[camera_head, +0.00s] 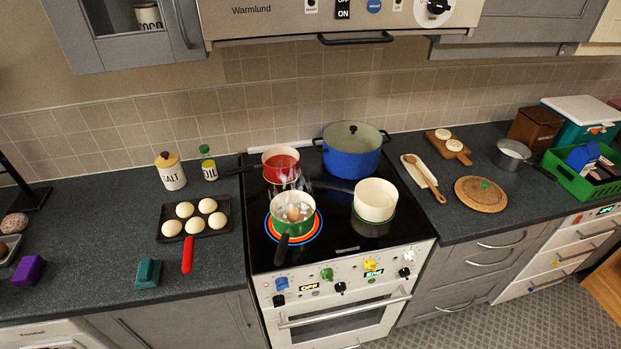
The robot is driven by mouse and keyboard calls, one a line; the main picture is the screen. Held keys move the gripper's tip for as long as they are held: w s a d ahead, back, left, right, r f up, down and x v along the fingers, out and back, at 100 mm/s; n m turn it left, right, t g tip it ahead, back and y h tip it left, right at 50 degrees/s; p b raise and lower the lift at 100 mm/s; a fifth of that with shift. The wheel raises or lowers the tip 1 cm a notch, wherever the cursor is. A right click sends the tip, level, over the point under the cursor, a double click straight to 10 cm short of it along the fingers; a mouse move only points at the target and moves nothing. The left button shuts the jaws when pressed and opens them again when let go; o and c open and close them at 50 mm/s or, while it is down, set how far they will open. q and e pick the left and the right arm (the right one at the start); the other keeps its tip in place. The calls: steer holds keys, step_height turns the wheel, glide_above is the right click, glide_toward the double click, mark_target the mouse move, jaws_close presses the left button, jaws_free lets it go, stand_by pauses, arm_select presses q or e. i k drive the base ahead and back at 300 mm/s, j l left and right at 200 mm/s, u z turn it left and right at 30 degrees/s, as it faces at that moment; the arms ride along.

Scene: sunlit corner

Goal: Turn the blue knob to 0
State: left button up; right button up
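The blue knob (281,283) is on the left end of the white stove's front panel (318,293). It is small in the picture, and I cannot read its pointer or any numbers around it. A display reading OFF (309,287) is to its right. The front-left burner (272,229) glows orange-red under a steaming green-and-white pot (305,222) with eggs in it. Neither of my grippers is in view, and nothing is seen touching the knob.
Black (279,300), green (327,274) and yellow (370,265) knobs share the panel. The oven handle (345,311) sticks out below. The front-left pot's dark handle (282,249) points toward the front edge. The floor (480,325) shows clear at front right.

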mark_target(281, 283)
steer(key=i, duration=0.7)
steer(key=k+l+u, duration=0.15)
steer(key=k+l, duration=0.35)
steer(key=k+l+u, duration=0.2)
steer(key=k+l, duration=0.25)
steer(key=k, duration=0.15)
steer(key=k+l+u, duration=0.15)
steer(key=k+l, duration=0.2)
steer(key=k, duration=0.25)
